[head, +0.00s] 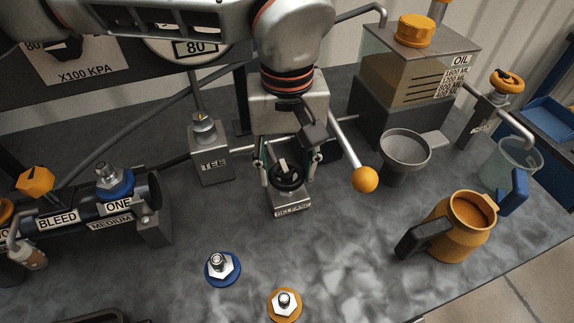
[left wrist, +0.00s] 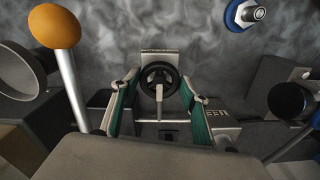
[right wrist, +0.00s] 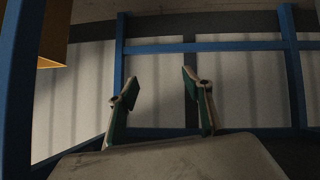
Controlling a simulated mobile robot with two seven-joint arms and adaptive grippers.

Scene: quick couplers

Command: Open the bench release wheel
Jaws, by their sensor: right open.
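The release wheel (head: 289,177) is a small dark handwheel with a pale bar across its middle. It sits on a grey block labelled RELEASE (head: 292,208). The wheel also shows in the left wrist view (left wrist: 159,79). My left gripper (head: 287,168) is over the wheel from above, with its green-padded fingers open on either side of the rim. In the left wrist view, the left fingertips (left wrist: 162,80) flank the wheel; I cannot tell whether they touch it. My right gripper (right wrist: 160,78) is open and empty, away from the bench, facing a pale corrugated wall.
A lever with an orange ball (head: 365,180) stands right of the wheel, near a grey funnel (head: 404,152). The TEE block (head: 210,154) is at left. Blue (head: 222,268) and orange (head: 285,305) couplers lie in front. An orange jug (head: 463,228) stands at right.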

